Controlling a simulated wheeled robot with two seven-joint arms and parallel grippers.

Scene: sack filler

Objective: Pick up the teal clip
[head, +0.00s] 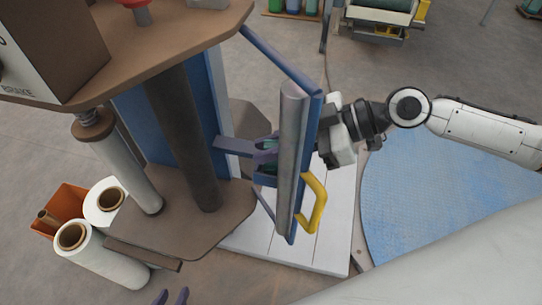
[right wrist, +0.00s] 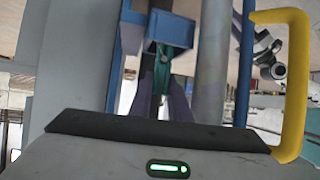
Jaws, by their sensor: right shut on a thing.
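The teal clip (right wrist: 166,60) shows in the right wrist view between the purple fingers of my right gripper (right wrist: 165,82), just below a blue bracket (right wrist: 172,28). My right gripper is shut on the clip. In the head view my right gripper (head: 262,150) reaches in behind the grey roller and blue frame. Only small teal bits of the clip show there, mostly hidden by the fingers and roller. I cannot tell whether the clip still touches the bracket. The fingertips of my left gripper (head: 171,297) show at the bottom edge, apart and empty.
A grey vertical roller (head: 292,160) and a yellow handle (head: 314,203) stand close to my right gripper. The brown-topped machine (head: 160,55) fills the left. White rolls (head: 103,262) and an orange bin (head: 68,200) are at lower left. A blue floor mat (head: 430,190) lies right.

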